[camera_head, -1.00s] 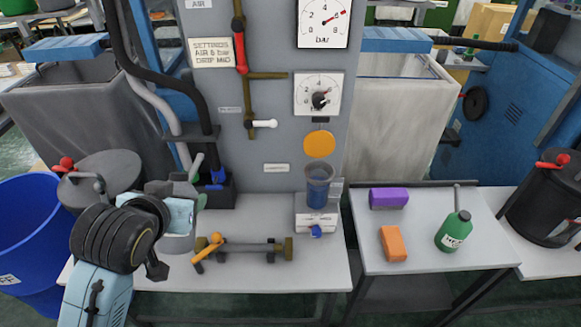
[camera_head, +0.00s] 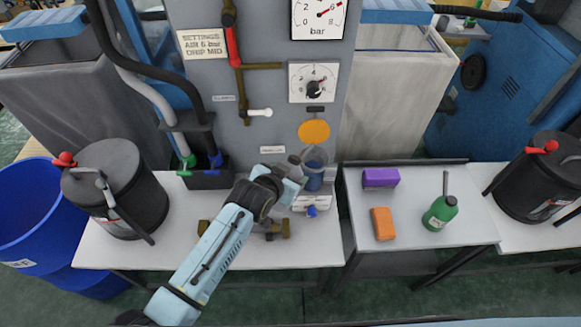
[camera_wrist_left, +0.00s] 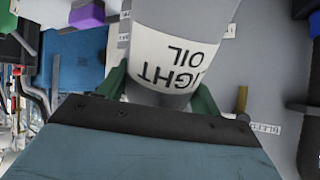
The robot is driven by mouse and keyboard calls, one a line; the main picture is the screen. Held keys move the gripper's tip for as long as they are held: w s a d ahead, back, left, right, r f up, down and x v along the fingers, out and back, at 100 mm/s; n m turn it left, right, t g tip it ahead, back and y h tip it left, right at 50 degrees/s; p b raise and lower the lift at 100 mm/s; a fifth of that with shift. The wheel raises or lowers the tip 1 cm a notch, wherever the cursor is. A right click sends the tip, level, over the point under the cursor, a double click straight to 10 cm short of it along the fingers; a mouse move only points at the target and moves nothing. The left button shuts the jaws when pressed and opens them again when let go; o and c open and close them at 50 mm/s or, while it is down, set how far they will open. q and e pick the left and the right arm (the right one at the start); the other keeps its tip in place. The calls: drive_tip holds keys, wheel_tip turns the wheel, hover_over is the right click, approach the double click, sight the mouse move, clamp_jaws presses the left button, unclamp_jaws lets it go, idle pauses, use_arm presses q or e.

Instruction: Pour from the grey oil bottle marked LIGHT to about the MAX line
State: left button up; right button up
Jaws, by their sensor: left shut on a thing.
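My left gripper (camera_head: 291,174) is shut on the grey oil bottle (camera_wrist_left: 181,50). The bottle fills the upper middle of the left wrist view, its white label reading LIGHT OIL upside down, between two green fingers. In the head view, my wrist hides most of the bottle; a grey part (camera_head: 294,160) shows just left of the clear bowl (camera_head: 315,156). I cannot make out a MAX line, the bottle's tilt or any flow. My right gripper is not in view.
A brass fitting (camera_head: 284,229) lies on the bench, partly behind my left arm. A black pot (camera_head: 135,190) stands left. Purple (camera_head: 381,177) and orange (camera_head: 383,223) blocks and a green oil can (camera_head: 440,213) rest on the right table. Gauges and pipes cover the panel.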

use_arm(q)
drive_tip(key=shift+d+f, duration=0.1)
drive_tip(key=shift+d, duration=0.15)
drive_tip(key=shift+s+f, duration=0.1)
drive_tip(key=shift+f, duration=0.05)
drive_tip(key=s+a+t+h+b, duration=0.1)
drive_tip(key=b, duration=0.1)
drive_tip(key=s+a+r+t+h+b, duration=0.1)
drive_tip(key=b, duration=0.1)
drive_tip(key=s+a+t+h+b, duration=0.1)
drive_tip(key=s+t+b, duration=0.1)
drive_tip(key=shift+a+r, duration=0.25)
drive_tip(key=shift+r, duration=0.05)
drive_tip(key=shift+s+a+r+n+t+h+b, duration=0.3)
drive_tip(key=shift+s+a+r+t+h+b, duration=0.25)
drive_tip(key=shift+s+r+t+b, duration=0.3)
drive_tip(key=shift+w+f, duration=0.1)
drive_tip(key=shift+w, duration=0.05)
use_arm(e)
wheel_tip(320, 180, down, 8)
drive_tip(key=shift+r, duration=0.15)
